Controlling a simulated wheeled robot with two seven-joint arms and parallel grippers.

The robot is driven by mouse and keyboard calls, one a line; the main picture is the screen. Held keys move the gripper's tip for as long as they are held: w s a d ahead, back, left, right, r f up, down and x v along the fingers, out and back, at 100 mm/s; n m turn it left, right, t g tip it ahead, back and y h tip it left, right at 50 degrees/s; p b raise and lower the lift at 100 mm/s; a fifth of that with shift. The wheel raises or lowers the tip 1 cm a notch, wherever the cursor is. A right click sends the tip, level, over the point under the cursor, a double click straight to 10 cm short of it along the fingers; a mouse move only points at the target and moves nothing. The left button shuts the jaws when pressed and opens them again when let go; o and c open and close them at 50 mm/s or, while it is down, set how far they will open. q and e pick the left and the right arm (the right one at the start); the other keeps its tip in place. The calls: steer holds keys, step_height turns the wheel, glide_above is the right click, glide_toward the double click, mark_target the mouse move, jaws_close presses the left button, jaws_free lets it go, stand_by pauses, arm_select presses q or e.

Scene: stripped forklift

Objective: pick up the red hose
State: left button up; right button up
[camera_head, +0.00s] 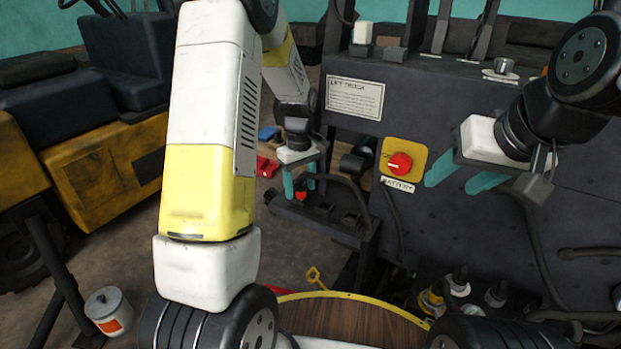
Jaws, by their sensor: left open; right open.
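A small red piece (301,196) shows between the teal fingers of my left gripper (300,184), just above a dark ledge (328,216). It may be part of the red hose, but it is too small to tell. The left fingers are apart, one on each side of it in the picture; I cannot tell whether they touch it. My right gripper (463,177) is open and empty, in front of the dark panel. No full length of red hose is clearly visible.
A yellow plate with a red button (400,163) is on the dark panel (455,105), between my grippers. Black cables (540,245) hang at the right. Another red object (266,167) lies behind my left gripper. A white canister (108,310) stands at the lower left.

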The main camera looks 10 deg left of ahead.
arm_select(q)
steer(key=shift+f, duration=0.45)
steer(key=shift+c, duration=0.3)
jaws_close()
steer(key=shift+r, duration=0.15)
